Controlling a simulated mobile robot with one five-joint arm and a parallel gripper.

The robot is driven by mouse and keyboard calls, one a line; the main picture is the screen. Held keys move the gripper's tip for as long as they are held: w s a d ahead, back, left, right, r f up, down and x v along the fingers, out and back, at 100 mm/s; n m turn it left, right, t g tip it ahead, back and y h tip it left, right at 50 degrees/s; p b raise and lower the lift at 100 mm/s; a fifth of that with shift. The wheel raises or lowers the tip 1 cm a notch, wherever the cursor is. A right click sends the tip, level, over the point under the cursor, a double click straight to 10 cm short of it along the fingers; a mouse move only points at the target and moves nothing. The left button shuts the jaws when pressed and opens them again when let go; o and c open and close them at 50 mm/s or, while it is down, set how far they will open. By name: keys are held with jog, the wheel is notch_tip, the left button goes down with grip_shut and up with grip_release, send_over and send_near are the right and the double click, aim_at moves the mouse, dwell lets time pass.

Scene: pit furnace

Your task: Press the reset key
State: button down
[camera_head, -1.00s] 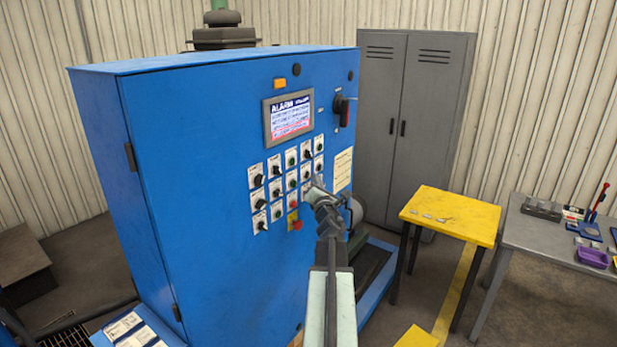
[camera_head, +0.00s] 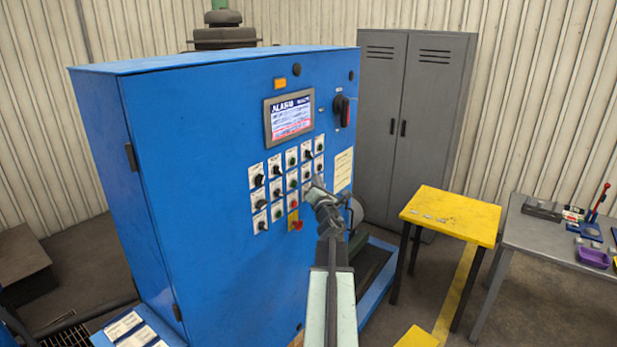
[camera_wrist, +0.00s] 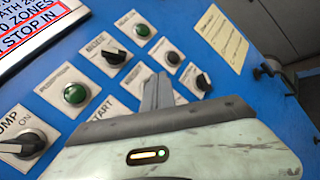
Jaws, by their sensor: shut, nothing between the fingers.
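The blue control cabinet (camera_head: 210,180) carries rows of knobs and push buttons on white label plates. My gripper (camera_head: 317,184) is shut and empty, at the right side of these rows, close to the panel. In the wrist view my gripper's closed fingers (camera_wrist: 158,88) point at the panel among the plates, covering part of one plate. A green button (camera_wrist: 74,94) is to their left, another green button (camera_wrist: 142,29) is above, and a black knob (camera_wrist: 203,82) is to the right. I cannot tell which control is the reset key, nor whether the fingertips touch the panel.
The alarm screen (camera_head: 290,117) is above the controls, and a red button (camera_head: 296,225) is below them. A yellow table (camera_head: 460,212), a grey bench (camera_head: 545,235) and a grey locker (camera_head: 430,100) stand to the right.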

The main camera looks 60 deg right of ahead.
dwell(0.4)
jog(key=shift+w, duration=0.45)
jog(key=shift+w, duration=0.4)
dwell(0.4)
jog(key=shift+s, duration=0.85)
jog(key=s, duration=0.5)
dwell(0.4)
dwell(0.7)
